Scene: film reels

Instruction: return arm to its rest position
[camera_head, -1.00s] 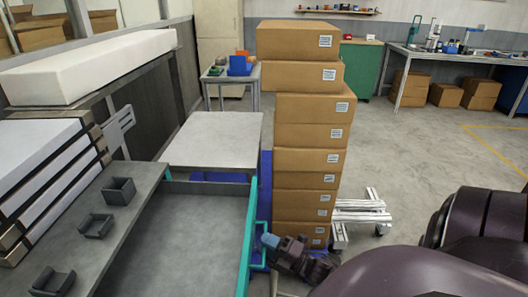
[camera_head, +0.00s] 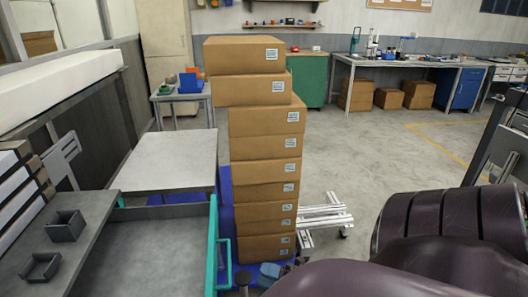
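My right arm (camera_head: 370,280) comes in from the lower right, its dark purple links filling that corner. Only a small part of my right gripper (camera_head: 272,271) shows at the bottom edge, mostly hidden behind the arm. It is just right of the teal drawer handle (camera_head: 227,262), with a small gap in the picture. I cannot see whether its fingers are open or shut. My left gripper is not in view.
A tall stack of cardboard boxes (camera_head: 265,170) stands just beyond the gripper. The grey drawer (camera_head: 150,250) is open at lower left, beside a ledge with small dark trays (camera_head: 65,226). A white metal frame (camera_head: 325,216) lies right of the boxes.

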